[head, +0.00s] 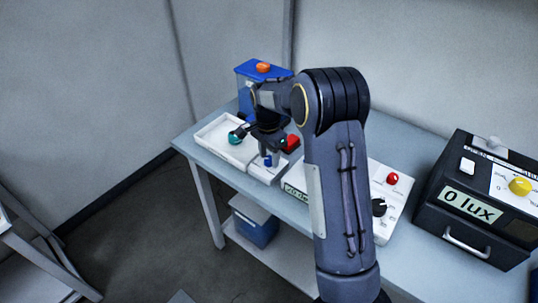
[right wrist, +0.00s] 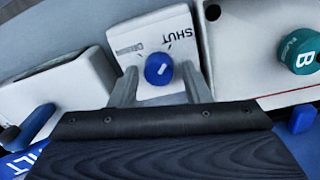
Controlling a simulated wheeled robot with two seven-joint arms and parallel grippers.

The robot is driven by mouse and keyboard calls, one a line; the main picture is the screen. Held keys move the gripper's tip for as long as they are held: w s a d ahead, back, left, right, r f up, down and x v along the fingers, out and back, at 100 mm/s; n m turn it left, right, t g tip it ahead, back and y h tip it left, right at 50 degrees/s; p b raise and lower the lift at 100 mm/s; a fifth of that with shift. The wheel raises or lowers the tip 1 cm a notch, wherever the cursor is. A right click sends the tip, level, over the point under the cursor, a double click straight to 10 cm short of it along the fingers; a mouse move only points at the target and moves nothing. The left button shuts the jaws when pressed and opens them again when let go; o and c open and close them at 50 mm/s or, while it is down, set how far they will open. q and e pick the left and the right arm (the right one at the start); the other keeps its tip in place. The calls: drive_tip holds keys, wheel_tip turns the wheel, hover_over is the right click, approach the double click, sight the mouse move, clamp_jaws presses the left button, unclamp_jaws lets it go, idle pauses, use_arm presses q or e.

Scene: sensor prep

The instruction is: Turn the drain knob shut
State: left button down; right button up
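The drain knob (right wrist: 160,69) is a round blue knob with a short white mark, on a small white housing (right wrist: 165,28) with the word SHUT and a second, partly readable label. In the head view the blue knob (head: 268,161) shows small below my right gripper (head: 267,152). In the right wrist view my right gripper (right wrist: 158,84) is open, with one finger on each side of the knob. I cannot tell whether the fingers touch it. Which label the white mark points to is unclear. My left gripper is in neither view.
A white tray (head: 212,131) with a teal capped item (head: 235,137) lies beside the housing. A blue container with an orange knob (head: 263,67) stands behind. A blue bin (head: 254,228) sits below.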

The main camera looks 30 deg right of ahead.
sight(268, 157)
drive_tip(key=shift+o, duration=0.4)
wheel_tip(268, 157, up, 7)
drive_tip(key=shift+w, duration=0.15)
drive_tip(key=shift+r, duration=0.35)
drive_tip(key=shift+r, duration=0.1)
drive_tip(key=s+a+r+n+t+y, duration=0.2)
drive_tip(key=s+a+r+n, duration=0.15)
drive_tip(key=s, duration=0.55)
drive_tip(key=s+a+r+n+t+y, duration=0.2)
drive_tip(key=s+r+n, duration=0.15)
drive_tip(key=s, duration=0.55)
drive_tip(key=s+a+f+n+t, duration=0.1)
drive_tip(key=s+a+f+n, duration=0.1)
drive_tip(key=s, duration=0.3)
drive_tip(key=s+a+f+n+t, duration=0.1)
drive_tip(key=s+a+f+n, duration=0.1)
drive_tip(key=s+a+n, duration=0.2)
drive_tip(key=s+n, duration=0.1)
drive_tip(key=s, duration=0.1)
drive_tip(key=shift+s+a+f, duration=0.15)
drive_tip(key=shift+s+a, duration=0.1)
drive_tip(key=shift+s, duration=0.05)
